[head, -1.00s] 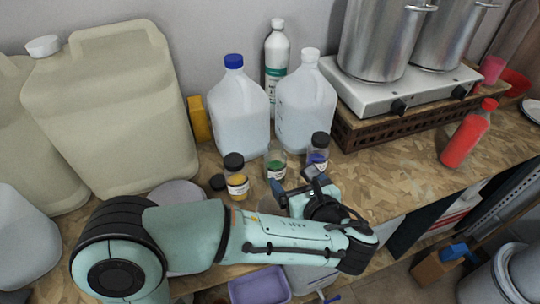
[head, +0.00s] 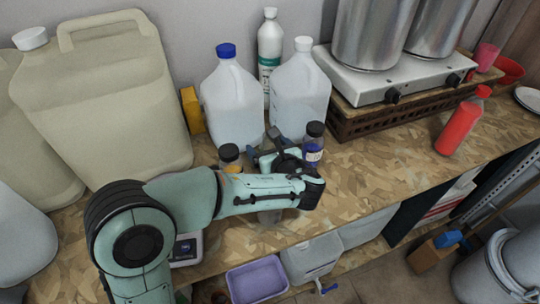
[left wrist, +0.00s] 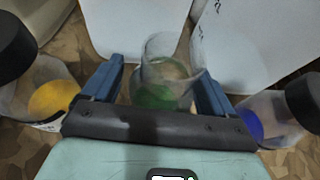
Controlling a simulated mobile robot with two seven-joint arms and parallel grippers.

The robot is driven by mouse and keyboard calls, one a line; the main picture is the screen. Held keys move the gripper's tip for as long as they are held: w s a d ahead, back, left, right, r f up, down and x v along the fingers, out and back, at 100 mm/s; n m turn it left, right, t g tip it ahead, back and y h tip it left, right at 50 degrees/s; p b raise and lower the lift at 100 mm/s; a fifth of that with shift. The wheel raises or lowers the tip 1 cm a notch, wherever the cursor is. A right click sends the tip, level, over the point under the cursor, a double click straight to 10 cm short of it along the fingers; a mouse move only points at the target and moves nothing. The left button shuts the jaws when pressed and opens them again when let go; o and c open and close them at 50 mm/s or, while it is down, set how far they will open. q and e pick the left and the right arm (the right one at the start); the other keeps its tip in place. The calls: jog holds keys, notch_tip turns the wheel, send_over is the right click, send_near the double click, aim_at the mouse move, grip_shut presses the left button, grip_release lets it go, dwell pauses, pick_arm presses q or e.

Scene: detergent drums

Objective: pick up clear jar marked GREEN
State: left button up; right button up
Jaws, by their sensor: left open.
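The clear jar with green contents (left wrist: 160,92) is in the left wrist view, lidless, between the two blue fingers of my left gripper (left wrist: 162,72). The fingers are apart, one on each side of it; whether either touches the glass I cannot tell. Its marking is not readable. In the head view my left gripper (head: 277,146) and forearm hide this jar. A black-lidded jar with yellow contents (left wrist: 52,100) stands to its left, also in the head view (head: 231,168). A black-lidded jar with blue contents (head: 313,155) stands to its right. My right gripper is not in view.
Two large clear jugs (head: 229,105) (head: 297,97) and a white bottle (head: 269,45) stand close behind the jars. A big beige canister (head: 105,100) is at left. A red bottle (head: 461,125) stands at right. The worktop (head: 385,165) between is clear.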

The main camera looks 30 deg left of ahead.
pick_arm(q)
jog(key=shift+w+a+f, duration=0.1)
jog(key=shift+w+a, duration=0.1)
jog(key=c, duration=1.2)
notch_tip(320, 180, up, 20)
jog(key=p, duration=0.4)
jog(key=shift+d+f, duration=0.1)
jog(key=shift+f, duration=0.05)
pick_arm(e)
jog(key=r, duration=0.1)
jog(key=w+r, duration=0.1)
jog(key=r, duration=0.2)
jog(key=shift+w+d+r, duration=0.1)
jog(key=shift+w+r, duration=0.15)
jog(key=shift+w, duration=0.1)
